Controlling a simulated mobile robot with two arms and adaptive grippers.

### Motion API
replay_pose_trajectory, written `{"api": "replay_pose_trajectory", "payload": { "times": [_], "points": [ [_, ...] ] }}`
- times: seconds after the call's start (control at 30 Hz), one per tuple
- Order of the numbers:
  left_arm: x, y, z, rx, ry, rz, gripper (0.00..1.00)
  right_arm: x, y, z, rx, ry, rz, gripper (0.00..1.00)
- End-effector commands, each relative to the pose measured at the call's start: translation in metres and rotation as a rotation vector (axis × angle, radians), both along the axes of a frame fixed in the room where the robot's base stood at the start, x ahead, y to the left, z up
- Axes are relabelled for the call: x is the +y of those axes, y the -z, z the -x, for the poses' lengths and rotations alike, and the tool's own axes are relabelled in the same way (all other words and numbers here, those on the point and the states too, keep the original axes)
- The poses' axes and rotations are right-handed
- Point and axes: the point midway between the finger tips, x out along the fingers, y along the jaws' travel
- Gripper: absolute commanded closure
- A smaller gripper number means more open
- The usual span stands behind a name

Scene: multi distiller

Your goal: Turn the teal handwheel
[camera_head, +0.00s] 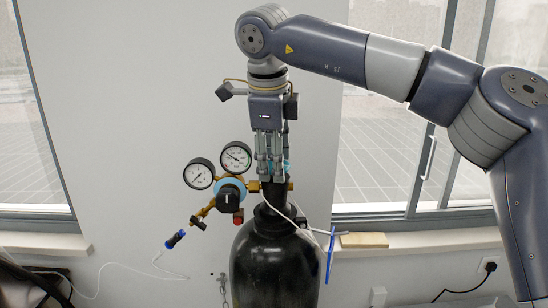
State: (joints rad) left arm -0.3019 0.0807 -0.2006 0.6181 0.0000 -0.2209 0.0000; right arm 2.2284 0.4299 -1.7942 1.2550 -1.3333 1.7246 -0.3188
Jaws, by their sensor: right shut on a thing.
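The teal handwheel (285,166) sits on top of the valve of a black gas cylinder (276,262). Only a small part of it shows between the fingers. My right gripper (272,170) points straight down from above and is shut on the handwheel. My right arm comes in from the right side. My left gripper is not in view.
A brass regulator with two round gauges (199,174) and a black knob (229,197) juts out left of the valve, close to my fingers. A white hose hangs at left and a blue flat piece (330,254) at the cylinder's right. A wooden block (364,240) lies on the windowsill.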

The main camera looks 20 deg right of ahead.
Motion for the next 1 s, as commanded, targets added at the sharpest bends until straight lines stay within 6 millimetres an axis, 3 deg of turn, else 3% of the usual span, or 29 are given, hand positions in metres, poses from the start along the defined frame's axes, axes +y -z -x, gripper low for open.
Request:
{"api": "replay_pose_trajectory", "payload": {
  "times": [0.4,0.73,0.77,0.87,1.0],
  "points": [
    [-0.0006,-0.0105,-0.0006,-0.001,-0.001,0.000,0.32,-0.0037,-0.0010,0.0002,-0.001,-0.352,-0.003,0.81],
    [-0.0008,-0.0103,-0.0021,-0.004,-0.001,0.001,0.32,-0.0042,-0.0010,-0.0005,-0.004,-0.370,0.000,0.83],
    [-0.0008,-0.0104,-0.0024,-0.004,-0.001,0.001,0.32,-0.0042,-0.0011,-0.0005,-0.005,-0.370,0.000,0.57],
    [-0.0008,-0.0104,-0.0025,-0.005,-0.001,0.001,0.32,-0.0040,-0.0010,-0.0003,-0.004,-0.370,0.001,0.34],
    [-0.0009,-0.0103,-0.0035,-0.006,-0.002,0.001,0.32,-0.0037,-0.0006,0.0002,-0.003,-0.371,0.000,0.32]
  ]
}}
